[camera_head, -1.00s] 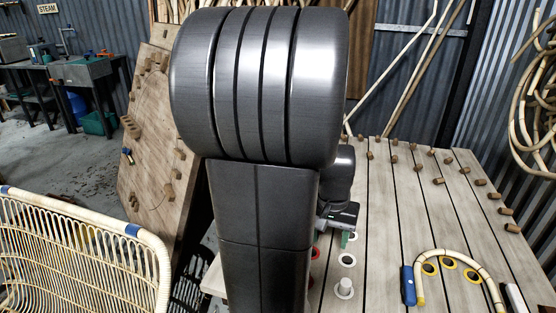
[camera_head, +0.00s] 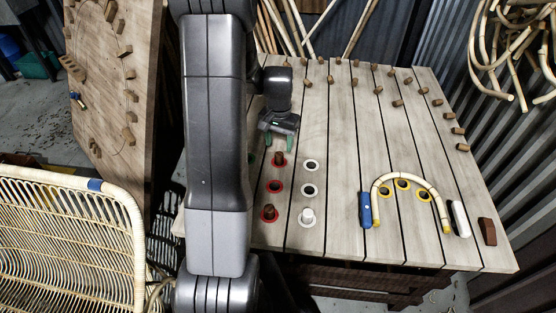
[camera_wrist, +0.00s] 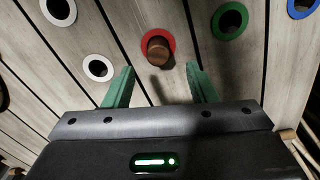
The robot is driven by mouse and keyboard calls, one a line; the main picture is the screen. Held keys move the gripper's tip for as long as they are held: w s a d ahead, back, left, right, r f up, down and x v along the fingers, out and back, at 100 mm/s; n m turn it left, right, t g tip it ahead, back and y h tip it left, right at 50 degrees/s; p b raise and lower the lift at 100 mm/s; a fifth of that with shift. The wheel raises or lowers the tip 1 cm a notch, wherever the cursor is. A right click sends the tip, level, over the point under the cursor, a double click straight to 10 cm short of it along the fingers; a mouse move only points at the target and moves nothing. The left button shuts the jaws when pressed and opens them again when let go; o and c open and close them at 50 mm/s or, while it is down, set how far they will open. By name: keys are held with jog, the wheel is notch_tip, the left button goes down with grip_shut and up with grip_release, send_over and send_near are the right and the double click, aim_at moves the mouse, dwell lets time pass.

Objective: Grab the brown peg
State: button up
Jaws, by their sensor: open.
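A brown peg (camera_head: 279,158) stands in a red-ringed hole on the wooden table (camera_head: 340,120). In the wrist view, the same peg (camera_wrist: 158,52) shows just beyond the fingertips, roughly centred between them. My gripper (camera_head: 279,143) is open and empty at the far side of this peg, its green fingers pointing down. The fingers also show in the wrist view (camera_wrist: 160,72), apart from the peg. A second brown peg (camera_head: 269,211) stands in another red-ringed hole nearer the front.
A white peg (camera_head: 308,215) stands in a white-ringed hole near the front brown peg. A bent cane arch (camera_head: 410,177) with a blue block (camera_head: 365,210) lies to the right. A rattan chair (camera_head: 70,240) is at left. Several wooden blocks stand on the table's far part.

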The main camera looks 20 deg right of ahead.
aim_at(279, 154)
jog(key=shift+s+a+f+p, duration=0.15)
jog(key=shift+f+p, duration=0.1)
jog(key=shift+f, duration=1.35)
jog(key=shift+s+f+p, duration=0.1)
jog(key=shift+f+p, duration=0.15)
jog(key=shift+f, duration=1.35)
jog(key=c, duration=1.1)
